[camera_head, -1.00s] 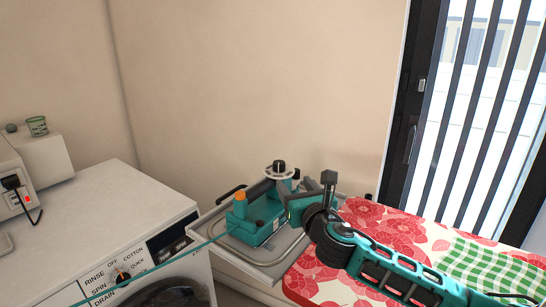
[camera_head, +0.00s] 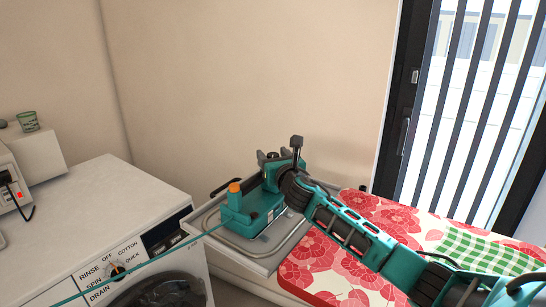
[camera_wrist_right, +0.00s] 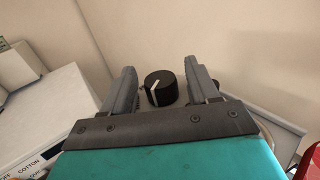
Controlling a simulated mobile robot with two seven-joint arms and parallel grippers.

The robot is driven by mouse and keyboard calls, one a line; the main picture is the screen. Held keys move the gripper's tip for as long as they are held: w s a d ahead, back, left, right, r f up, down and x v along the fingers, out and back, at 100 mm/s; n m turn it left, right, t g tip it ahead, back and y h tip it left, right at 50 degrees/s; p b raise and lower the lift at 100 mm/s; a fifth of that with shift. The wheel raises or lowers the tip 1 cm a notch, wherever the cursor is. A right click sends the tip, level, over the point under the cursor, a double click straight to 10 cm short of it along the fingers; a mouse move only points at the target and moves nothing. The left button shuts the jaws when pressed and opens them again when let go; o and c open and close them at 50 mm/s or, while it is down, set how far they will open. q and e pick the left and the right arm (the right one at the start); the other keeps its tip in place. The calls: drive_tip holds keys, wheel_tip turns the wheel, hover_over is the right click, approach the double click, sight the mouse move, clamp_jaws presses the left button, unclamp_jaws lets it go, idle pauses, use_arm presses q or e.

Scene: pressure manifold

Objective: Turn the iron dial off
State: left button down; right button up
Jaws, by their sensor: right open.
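The iron (camera_head: 250,212) is a teal body with an orange cap, on the grey tray at the board's end. The iron dial is a round black knob with a white pointer line, seen in the right wrist view (camera_wrist_right: 159,90); the line slants to the lower left. In the head view my gripper hides the dial. My right gripper (camera_head: 276,160) is above and behind the teal body. Its two grey fingers are open, one either side of the dial in the wrist view (camera_wrist_right: 160,76). I cannot tell whether they touch it. My left gripper is not in view.
A washing machine (camera_head: 100,215) with its own dial (camera_head: 117,271) stands at left. The grey tray (camera_head: 262,262) adjoins the red floral ironing board (camera_head: 330,275). A green checked cloth (camera_head: 490,250) lies on the board. A teal cord (camera_head: 160,258) crosses in front. The wall is behind.

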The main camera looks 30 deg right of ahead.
drive_tip(key=shift+w, duration=0.2)
drive_tip(key=shift+c, duration=0.4)
drive_tip(key=c, duration=0.9)
drive_tip(key=shift+o, duration=0.2)
drive_tip(key=shift+r+y, duration=0.1)
drive_tip(key=shift+y, duration=0.2)
